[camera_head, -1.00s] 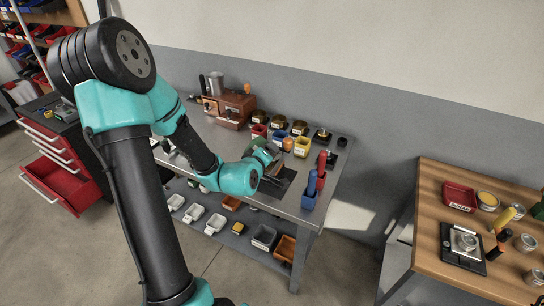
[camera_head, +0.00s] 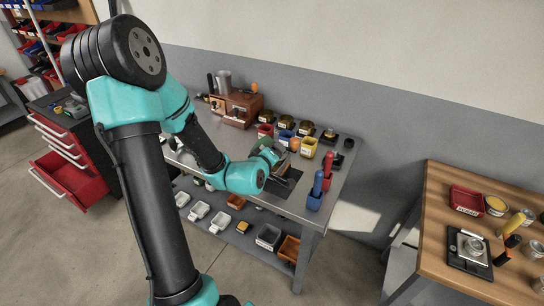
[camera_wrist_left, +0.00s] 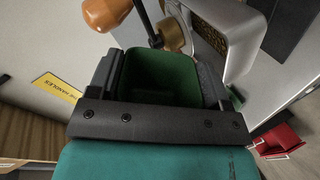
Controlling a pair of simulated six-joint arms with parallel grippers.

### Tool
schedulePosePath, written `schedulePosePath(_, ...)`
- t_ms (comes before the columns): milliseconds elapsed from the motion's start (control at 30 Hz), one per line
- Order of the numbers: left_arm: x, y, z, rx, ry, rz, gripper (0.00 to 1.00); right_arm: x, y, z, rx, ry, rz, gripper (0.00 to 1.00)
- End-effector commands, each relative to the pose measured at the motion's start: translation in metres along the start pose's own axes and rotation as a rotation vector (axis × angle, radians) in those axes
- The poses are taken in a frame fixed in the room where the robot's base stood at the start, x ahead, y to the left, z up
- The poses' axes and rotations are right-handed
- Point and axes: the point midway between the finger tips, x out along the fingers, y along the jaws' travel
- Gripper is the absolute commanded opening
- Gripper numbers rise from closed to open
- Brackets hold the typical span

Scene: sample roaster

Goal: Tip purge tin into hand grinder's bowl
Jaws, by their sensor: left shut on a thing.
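My left gripper (camera_head: 272,160) is low over the right part of the grey metal bench. In the left wrist view my left gripper (camera_wrist_left: 155,85) is shut on a dark green tin (camera_wrist_left: 165,68), gripping it from both sides. The tin's open mouth faces the camera; its inside is dark and I cannot tell what it holds. Just beyond it are an orange-brown wooden knob (camera_wrist_left: 106,12) on a black crank and a brass hub, seemingly the hand grinder. Its bowl cannot be made out clearly. My right gripper is not in view.
Coloured bins, including a yellow one (camera_head: 307,147), stand behind and right of the gripper. A wooden box (camera_head: 238,108) stands at the back. A wooden table (camera_head: 432,240) is right.

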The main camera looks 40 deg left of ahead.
Motion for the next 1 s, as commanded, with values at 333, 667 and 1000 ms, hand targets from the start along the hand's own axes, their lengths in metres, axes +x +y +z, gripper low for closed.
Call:
schedulePosePath(333, 0.0, 0.0, 0.0, 0.0, 0.0, 0.0, 0.44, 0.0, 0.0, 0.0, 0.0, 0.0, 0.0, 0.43)
schedulePosePath(667, -0.003, 0.006, -0.004, 0.001, 0.001, 0.002, 0.44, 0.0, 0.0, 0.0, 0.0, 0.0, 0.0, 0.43)
schedulePosePath(1000, -0.01, 0.023, -0.013, 0.001, 0.001, 0.002, 0.44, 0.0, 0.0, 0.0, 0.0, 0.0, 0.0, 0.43)
